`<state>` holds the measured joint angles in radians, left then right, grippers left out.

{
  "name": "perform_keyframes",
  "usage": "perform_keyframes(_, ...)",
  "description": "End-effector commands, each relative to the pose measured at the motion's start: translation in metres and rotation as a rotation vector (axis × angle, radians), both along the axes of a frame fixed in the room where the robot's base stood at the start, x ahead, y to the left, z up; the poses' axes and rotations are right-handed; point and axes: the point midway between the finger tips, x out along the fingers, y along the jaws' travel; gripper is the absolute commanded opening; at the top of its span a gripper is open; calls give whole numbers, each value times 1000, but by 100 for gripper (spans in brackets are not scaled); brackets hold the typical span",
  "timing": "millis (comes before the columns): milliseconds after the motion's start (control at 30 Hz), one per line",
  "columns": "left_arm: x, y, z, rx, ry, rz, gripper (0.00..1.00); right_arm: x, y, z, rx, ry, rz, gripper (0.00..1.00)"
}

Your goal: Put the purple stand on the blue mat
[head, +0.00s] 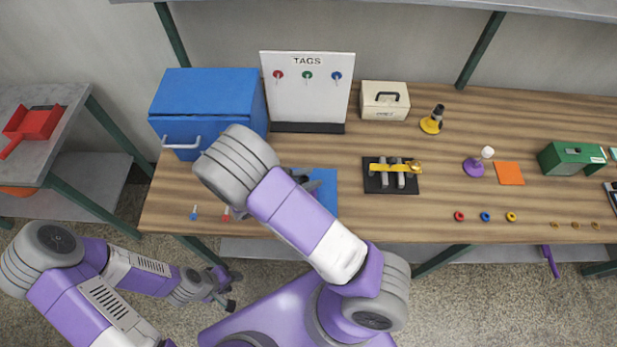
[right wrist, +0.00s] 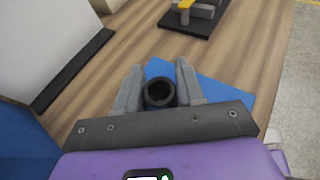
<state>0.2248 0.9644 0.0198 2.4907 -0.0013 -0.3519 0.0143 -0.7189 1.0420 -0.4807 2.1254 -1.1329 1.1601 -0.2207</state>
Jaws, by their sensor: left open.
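The purple stand (head: 474,167) is upright on the right half of the bench, with a white-topped piece on it. The blue mat (head: 326,186) lies left of the middle, partly hidden by my right arm; it also shows in the right wrist view (right wrist: 222,92). My right gripper (right wrist: 158,75) is over the mat, far left of the stand. Its fingers close on both sides of a dark, hollow round thing (right wrist: 159,92), seen end-on; its lower part is hidden. My left gripper (head: 230,290) is open and empty, low in front of the bench.
An orange mat (head: 509,173) lies right of the stand. A black rack (head: 391,183) with a yellow-handled tool stands between the stand and the blue mat. A yellow stand (head: 431,125) is behind. The blue box (head: 205,95) and tag board (head: 307,95) stand at the back left.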

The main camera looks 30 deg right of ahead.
Motion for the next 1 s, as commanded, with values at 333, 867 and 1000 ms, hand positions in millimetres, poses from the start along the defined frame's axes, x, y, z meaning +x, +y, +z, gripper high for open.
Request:
perform_keyframes(333,0,0,0,0,0,0,43,0,0,0,0,0,-1,60)
perform_keyframes(867,0,0,10,0,0,0,43,-5,68,33,2,-3,3,60)
perform_keyframes(1000,0,0,11,0,0,0,43,-7,91,42,1,-2,2,60)
